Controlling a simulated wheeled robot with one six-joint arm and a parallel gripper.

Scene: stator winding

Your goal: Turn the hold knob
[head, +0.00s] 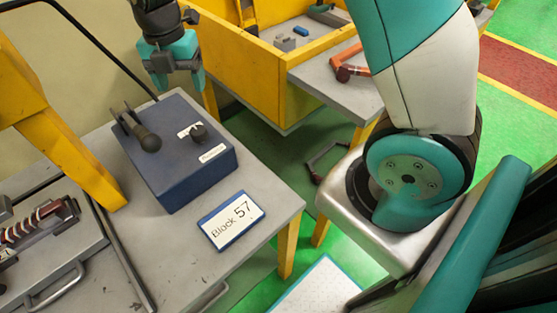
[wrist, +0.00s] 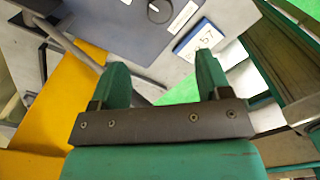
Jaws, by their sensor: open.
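A blue control box (head: 175,165) stands on the grey table, with a small round black knob (head: 198,131) on its top between two white labels, their text too small to read surely. A black lever handle (head: 148,138) sits to the knob's left on the same box. My gripper (head: 178,80) hangs above and behind the box, apart from the knob. Its two green fingers are spread and empty in the wrist view (wrist: 161,75).
A "Block 57" sign (head: 231,220) lies in front of the box. A yellow post (head: 70,150) stands left of it. A fixture with coiled parts (head: 38,228) is at the far left. A yellow bin (head: 255,75) stands behind.

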